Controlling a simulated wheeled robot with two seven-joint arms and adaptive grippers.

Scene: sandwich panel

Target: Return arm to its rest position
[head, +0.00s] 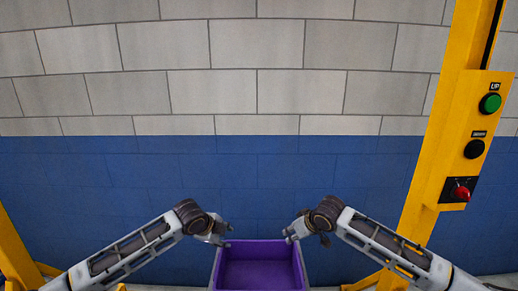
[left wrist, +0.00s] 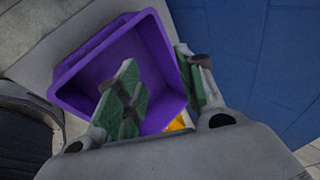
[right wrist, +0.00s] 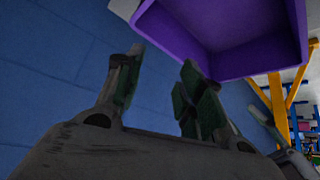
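My left gripper (head: 224,236) hangs in the air at the left side of a purple bin in the head view. Its two green-padded fingers (left wrist: 157,78) stand apart in the left wrist view, with nothing between them. My right gripper (head: 293,234) is held in a mirrored pose at the bin's right side. Its fingers (right wrist: 163,60) also stand apart and empty in the right wrist view. Both arms reach in from the lower corners of the head view, bent inward at the wrists. Neither gripper is seen touching the bin.
The purple bin (head: 260,276) lies between and below the grippers; its visible inside looks empty. A yellow post (head: 420,195) at right carries a panel with a green UP button (head: 490,103), a black button (head: 474,149) and a red button (head: 460,193). A blue-and-grey block wall (head: 257,170) stands behind.

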